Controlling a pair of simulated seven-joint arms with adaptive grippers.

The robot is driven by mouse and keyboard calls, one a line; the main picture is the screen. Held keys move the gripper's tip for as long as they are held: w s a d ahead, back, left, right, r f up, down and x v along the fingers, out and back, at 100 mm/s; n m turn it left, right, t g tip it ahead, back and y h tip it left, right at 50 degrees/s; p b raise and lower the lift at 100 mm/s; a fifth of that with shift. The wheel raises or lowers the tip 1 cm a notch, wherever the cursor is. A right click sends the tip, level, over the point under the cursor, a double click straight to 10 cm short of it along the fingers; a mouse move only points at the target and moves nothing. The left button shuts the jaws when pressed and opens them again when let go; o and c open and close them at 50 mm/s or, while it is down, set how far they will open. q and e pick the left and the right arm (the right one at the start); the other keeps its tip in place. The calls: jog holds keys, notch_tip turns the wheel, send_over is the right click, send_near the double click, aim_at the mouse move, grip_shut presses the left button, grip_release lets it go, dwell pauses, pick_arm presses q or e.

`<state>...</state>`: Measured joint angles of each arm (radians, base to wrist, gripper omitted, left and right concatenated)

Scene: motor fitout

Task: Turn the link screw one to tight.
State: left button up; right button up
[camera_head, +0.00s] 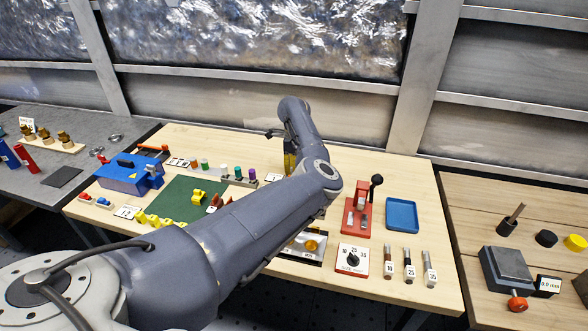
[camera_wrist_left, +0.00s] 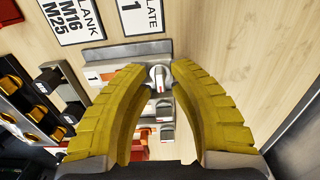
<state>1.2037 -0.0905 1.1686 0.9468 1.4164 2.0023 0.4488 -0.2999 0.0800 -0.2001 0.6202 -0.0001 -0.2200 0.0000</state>
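In the left wrist view, a grey-white knob-like screw head (camera_wrist_left: 158,77) with a red mark stands on a grey strip beside a plate marked 1 (camera_wrist_left: 97,77). Two similar heads, one of them here (camera_wrist_left: 165,110), sit in a row below it. My left gripper (camera_wrist_left: 157,68) has its yellow fingers on either side of the top head, with a visible gap on each side. In the head view the left gripper (camera_head: 290,162) points down at the back of the wooden table, partly hidden by my arm. The screw heads cannot be made out there. My right gripper is not in view.
On the table (camera_head: 415,275) are a blue box (camera_head: 125,175), a green mat (camera_head: 178,190), a red lever device (camera_head: 358,210), a blue tray (camera_head: 402,215) and a dial (camera_head: 352,260). In the left wrist view, label cards (camera_wrist_left: 75,18) and dark blocks with orange parts (camera_wrist_left: 15,90) lie left.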

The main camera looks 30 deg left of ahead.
pick_arm(q)
jog(key=shift+c, duration=0.2)
grip_shut()
jog(key=shift+m, duration=0.3)
jog(key=m, duration=0.7)
jog(key=shift+m, duration=0.3)
jog(key=m, duration=0.4)
jog(key=shift+m, duration=0.3)
jog(key=m, duration=0.4)
jog(key=shift+m, duration=0.6)
